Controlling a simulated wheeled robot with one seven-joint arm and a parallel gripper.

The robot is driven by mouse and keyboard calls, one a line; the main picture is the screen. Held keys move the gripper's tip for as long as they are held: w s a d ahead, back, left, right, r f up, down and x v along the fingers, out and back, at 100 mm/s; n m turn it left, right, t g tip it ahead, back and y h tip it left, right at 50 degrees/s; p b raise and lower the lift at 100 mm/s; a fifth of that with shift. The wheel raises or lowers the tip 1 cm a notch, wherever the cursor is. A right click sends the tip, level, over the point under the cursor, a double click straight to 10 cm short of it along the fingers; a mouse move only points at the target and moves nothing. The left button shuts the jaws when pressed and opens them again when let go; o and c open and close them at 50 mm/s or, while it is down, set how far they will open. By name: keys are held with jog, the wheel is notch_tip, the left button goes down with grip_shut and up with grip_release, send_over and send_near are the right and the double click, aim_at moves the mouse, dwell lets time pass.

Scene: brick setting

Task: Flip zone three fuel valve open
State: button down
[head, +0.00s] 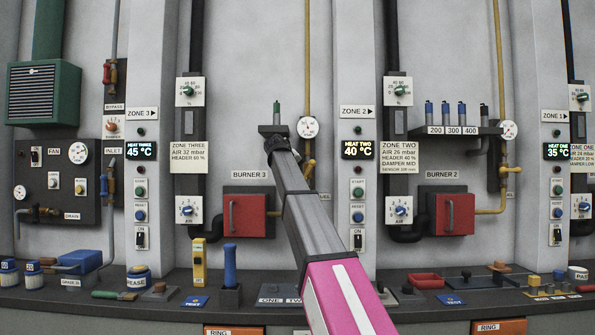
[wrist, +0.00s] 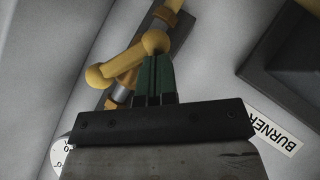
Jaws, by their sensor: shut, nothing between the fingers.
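The zone three fuel valve (head: 309,168) is yellow and sits on the yellow pipe right of burner 3, below a round gauge, partly beside my arm in the head view. In the wrist view its yellow lever (wrist: 120,64) lies slanted across the pipe, with a rounded knob at its left end. My gripper (head: 277,104) is up on the wall, left of the gauge, with green fingers closed and empty. In the wrist view the closed fingertips (wrist: 156,55) are at the lever's right end; I cannot tell whether they touch.
The red-doored burner 3 box (head: 247,213) is left of my arm. The gauge (head: 307,127) is close to my gripper. The zone 2 panel (head: 358,170) stands to the right. The bench (head: 180,305) below is cluttered with tools.

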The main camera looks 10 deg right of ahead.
jog(key=f+n+h, duration=0.2)
jog(key=h, duration=0.1)
jog(key=shift+d+t, duration=0.3)
jog(key=shift+d, duration=0.05)
jog(key=shift+d+f, duration=0.1)
jog(key=shift+f, duration=0.05)
dwell(0.5)
